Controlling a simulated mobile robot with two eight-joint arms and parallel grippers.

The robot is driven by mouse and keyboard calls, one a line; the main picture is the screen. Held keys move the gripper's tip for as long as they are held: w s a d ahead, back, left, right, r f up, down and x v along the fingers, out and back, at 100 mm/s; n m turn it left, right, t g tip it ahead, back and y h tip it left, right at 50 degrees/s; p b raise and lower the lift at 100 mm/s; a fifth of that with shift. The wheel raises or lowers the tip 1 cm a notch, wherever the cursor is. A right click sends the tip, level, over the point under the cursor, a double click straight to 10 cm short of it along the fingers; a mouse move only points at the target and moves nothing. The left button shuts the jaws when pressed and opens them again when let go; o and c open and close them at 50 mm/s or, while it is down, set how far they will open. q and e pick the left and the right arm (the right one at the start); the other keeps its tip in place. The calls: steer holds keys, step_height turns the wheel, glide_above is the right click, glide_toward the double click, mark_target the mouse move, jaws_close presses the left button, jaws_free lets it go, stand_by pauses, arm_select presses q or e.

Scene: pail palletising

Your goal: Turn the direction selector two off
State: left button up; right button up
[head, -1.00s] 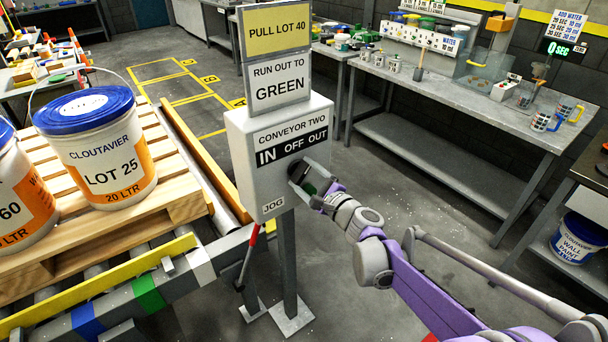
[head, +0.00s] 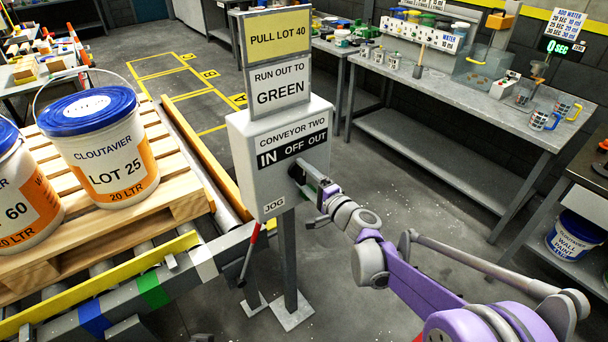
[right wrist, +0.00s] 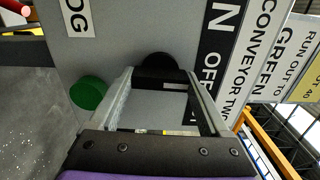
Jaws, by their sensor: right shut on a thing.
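The grey control box (head: 246,170) labelled CONVEYOR TWO stands on posts in the middle of the head view, with IN, OFF and OUT printed in a row. Its direction selector is a black round knob (right wrist: 157,66) in the right wrist view, between my fingertips. My right gripper (head: 298,172) is shut on this selector; it also shows in the right wrist view (right wrist: 163,78). The knob's pointer is hidden, so its setting cannot be read. A green jog button (right wrist: 88,93) sits beside the fingers. My left gripper is out of view.
Signs above the box read PULL LOT 40 (head: 277,35) and RUN OUT TO GREEN (head: 280,86). A pallet (head: 180,197) with pails stands on the roller conveyor at left. A red-handled lever (head: 249,245) is below the box. A workbench (head: 450,110) stands behind my right arm.

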stand_by(0.3)
steer(key=o, duration=1.2)
steer(key=v, duration=1.1)
steer(key=shift+b, duration=0.35)
